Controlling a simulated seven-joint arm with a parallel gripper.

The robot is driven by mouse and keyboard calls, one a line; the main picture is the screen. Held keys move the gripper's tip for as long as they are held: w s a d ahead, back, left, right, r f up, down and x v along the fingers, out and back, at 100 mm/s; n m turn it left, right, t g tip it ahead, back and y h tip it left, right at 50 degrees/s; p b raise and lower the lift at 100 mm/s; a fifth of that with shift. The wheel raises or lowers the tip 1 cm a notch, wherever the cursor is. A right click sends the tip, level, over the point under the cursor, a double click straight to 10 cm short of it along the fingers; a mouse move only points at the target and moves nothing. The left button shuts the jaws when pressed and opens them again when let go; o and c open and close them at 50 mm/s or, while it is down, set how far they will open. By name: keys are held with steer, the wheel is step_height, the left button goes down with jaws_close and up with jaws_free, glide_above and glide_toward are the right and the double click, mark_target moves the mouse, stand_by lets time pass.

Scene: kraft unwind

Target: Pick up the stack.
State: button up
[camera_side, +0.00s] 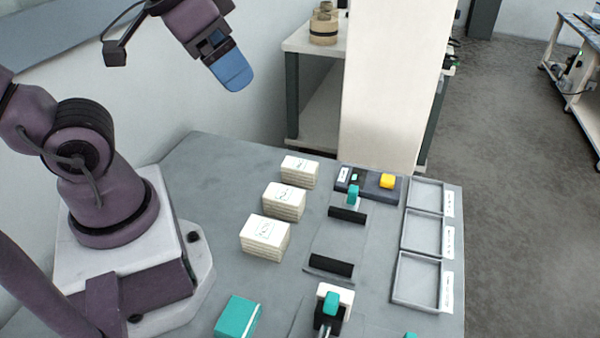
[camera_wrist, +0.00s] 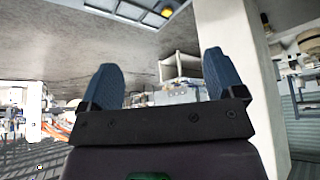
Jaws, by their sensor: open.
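Three pale stacks with printed labels on top stand in a row on the grey table. The near stack (camera_side: 265,237) is the largest in view, the middle stack (camera_side: 284,201) is behind it, and the far stack (camera_side: 299,171) is at the back. My gripper (camera_side: 234,78) is high above the table's back left, well away from the stacks. In the wrist view my gripper (camera_wrist: 163,82) has its two blue fingers spread apart with nothing between them. No stack shows in the wrist view.
Right of the stacks is a fixture with black bars (camera_side: 331,265) and teal clamps. Three grey trays (camera_side: 416,280) line the table's right side. A dark panel with a yellow button (camera_side: 388,181) sits at the back, near a white column (camera_side: 392,90). A teal box (camera_side: 237,317) lies in front.

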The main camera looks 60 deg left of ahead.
steer(key=shift+o, duration=0.7)
steer(key=n+g, duration=0.6)
steer(key=n, duration=0.3)
glide_above(300, 163)
step_height(300, 163, down, 22)
step_height(300, 163, down, 12)
steer(key=shift+f, duration=0.15)
steer(key=c, duration=0.7)
